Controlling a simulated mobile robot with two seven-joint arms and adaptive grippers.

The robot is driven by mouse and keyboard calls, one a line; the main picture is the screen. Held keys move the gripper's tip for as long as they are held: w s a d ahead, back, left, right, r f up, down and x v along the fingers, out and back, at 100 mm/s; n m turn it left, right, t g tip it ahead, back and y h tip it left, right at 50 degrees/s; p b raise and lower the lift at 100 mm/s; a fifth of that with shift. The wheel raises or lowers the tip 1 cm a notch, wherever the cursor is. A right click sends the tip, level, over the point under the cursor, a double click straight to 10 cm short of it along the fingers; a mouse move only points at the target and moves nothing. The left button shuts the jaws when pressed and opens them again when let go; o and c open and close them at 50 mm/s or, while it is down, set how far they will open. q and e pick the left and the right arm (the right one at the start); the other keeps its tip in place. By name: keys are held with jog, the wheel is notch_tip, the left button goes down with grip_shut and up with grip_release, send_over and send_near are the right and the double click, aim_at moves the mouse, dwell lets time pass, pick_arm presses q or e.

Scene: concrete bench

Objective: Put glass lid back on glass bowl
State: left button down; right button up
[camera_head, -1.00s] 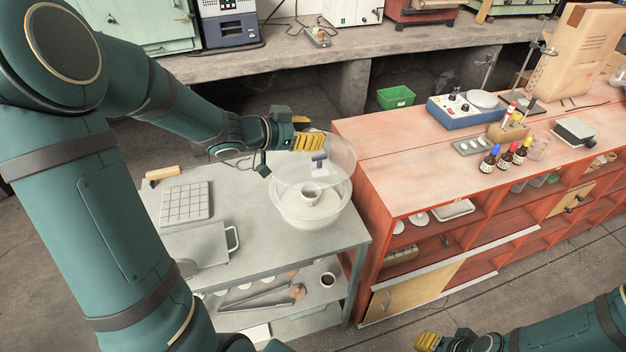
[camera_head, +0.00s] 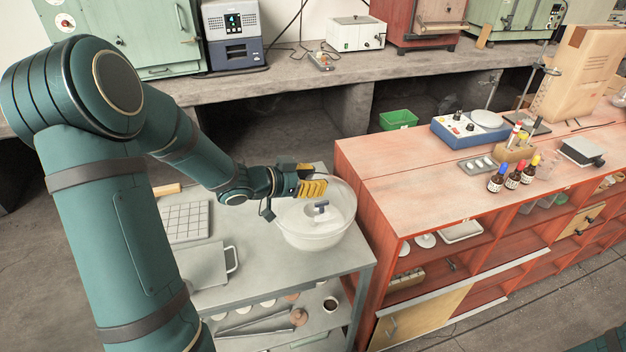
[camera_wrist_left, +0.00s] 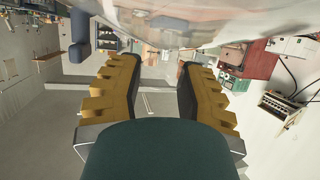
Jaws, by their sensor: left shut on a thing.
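The clear glass bowl (camera_head: 312,241) stands on the grey metal table, near its right edge. Lid and bowl outlines overlap, so I cannot tell whether the lid rests fully on the rim. My left gripper (camera_head: 313,187), with yellow fingers, is shut on the lid's edge at the back left of the bowl. In the left wrist view, curved clear glass (camera_wrist_left: 190,22) crosses the top, beyond the two fingers (camera_wrist_left: 157,85). My right gripper is outside the view.
The grey table (camera_head: 262,268) also carries a white gridded tile (camera_head: 185,221) and a flat grey plate with a handle (camera_head: 205,266). A red-orange cabinet (camera_head: 385,165) stands close on the right, with several bottles on top. A green bin (camera_head: 398,119) is behind.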

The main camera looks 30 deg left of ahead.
pick_arm(q)
jog(key=shift+f, duration=0.35)
jog(key=shift+f, duration=0.2)
jog(key=c, duration=0.6)
grip_release()
jog(key=shift+r, duration=0.4)
jog(key=p+v, duration=0.2)
jog(key=v, duration=1)
jog(key=shift+r+p, duration=0.15)
jog(key=shift+p, duration=0.25)
